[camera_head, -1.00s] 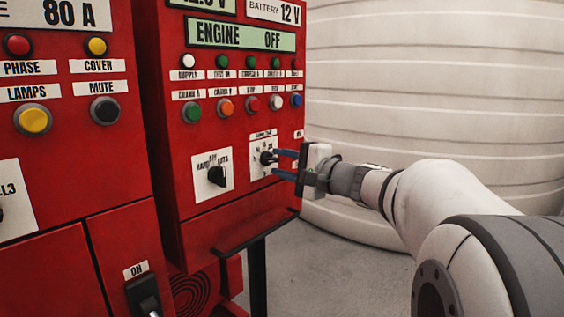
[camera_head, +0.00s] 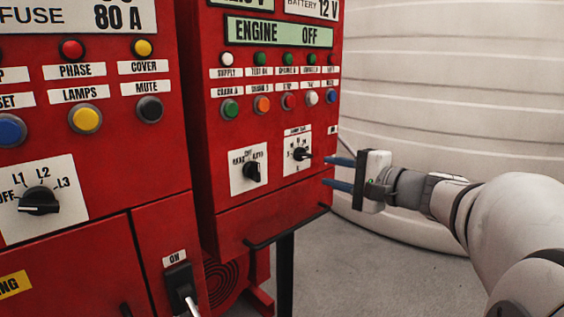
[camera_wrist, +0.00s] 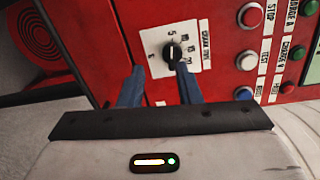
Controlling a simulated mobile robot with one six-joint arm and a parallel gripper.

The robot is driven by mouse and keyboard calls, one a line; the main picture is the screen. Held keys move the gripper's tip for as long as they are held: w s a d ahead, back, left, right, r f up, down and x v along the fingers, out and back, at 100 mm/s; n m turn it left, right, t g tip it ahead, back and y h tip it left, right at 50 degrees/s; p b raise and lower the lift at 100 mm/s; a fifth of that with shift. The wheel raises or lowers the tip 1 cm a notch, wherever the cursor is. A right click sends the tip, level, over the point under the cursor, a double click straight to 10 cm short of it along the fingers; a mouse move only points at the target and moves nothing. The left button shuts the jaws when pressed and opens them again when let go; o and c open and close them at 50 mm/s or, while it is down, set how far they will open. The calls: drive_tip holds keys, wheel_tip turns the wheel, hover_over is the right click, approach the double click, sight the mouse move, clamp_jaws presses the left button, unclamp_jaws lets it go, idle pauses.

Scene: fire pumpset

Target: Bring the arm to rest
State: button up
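My gripper (camera_head: 341,173) is at the right of the red control panel (camera_head: 225,187) in the head view, its two blue fingers pointing left at the panel. The fingers are apart with nothing between them. A black rotary knob (camera_head: 301,153) on a white plate is just left of the fingertips, and a gap shows between them. In the wrist view the gripper (camera_wrist: 158,80) is also open, with the knob (camera_wrist: 172,53) beyond the fingertips. My arm reaches in from the lower right.
A second red cabinet (camera_head: 90,190) with buttons and a selector stands at the left. Another rotary knob (camera_head: 251,171) sits left of the nearer one. A black bar (camera_head: 287,229) juts below the panel. A large pale ribbed tank (camera_head: 450,90) stands behind my arm. Grey floor (camera_head: 375,275) is open below.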

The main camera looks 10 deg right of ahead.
drive_tip(key=s+a+n+g+h+p, duration=0.3)
drive_tip(key=s+a+n+g+p, duration=0.4)
drive_tip(key=s+p, duration=0.5)
drive_tip(key=s+d+r+n+g+h+p, duration=0.2)
drive_tip(key=s+h+p, duration=0.5)
drive_tip(key=p, duration=0.6)
drive_tip(key=s+d+n+g, duration=0.1)
drive_tip(key=s+d+n, duration=0.1)
drive_tip(key=n, duration=0.1)
drive_tip(key=shift+g, duration=0.4)
drive_tip(key=shift+r, duration=0.1)
drive_tip(key=shift+c, duration=0.4)
